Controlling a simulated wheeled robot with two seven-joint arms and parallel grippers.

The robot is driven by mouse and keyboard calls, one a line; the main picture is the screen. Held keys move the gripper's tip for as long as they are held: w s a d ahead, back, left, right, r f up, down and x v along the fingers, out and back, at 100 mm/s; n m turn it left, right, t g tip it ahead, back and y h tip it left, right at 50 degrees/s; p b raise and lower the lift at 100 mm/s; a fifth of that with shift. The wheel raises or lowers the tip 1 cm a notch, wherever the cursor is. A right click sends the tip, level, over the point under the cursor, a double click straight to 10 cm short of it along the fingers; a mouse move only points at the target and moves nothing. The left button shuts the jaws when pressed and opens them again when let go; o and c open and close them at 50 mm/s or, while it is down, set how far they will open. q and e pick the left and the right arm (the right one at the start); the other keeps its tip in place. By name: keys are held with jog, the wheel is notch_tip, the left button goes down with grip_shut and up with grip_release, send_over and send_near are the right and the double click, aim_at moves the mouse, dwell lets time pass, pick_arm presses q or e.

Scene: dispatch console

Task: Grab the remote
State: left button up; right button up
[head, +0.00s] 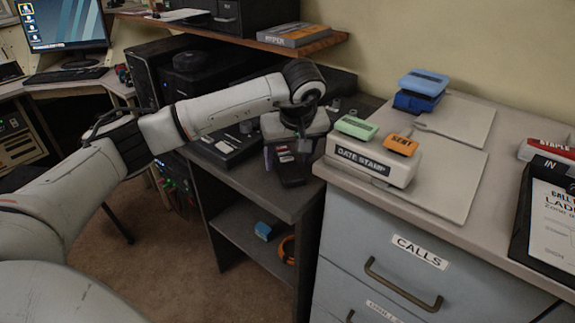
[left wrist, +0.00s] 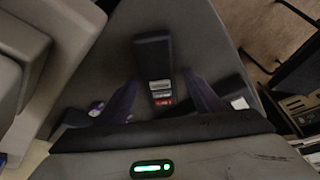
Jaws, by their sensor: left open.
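The remote appears to be the dark, elongated object (head: 291,172) lying on the dark console top, below my left gripper (head: 301,132) in the head view. In the left wrist view the remote (left wrist: 153,58) is black, with pale, purple and red marks at its near end. My left gripper (left wrist: 160,88) is open, its fingers on either side of the remote's near end in that view. I cannot tell whether they touch it. The gripper hides part of the remote in the head view. My right gripper is not in view.
A white date stamp block (head: 366,162) stands close right on the grey drawer cabinet (head: 365,235). A dark panel (head: 228,145) sits to the left on the console top. A wooden shelf (head: 262,44) with a book (head: 295,35) hangs behind. Carpet (head: 170,245) lies open below left.

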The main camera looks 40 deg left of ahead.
pick_arm(q)
jog(key=c, duration=1.2)
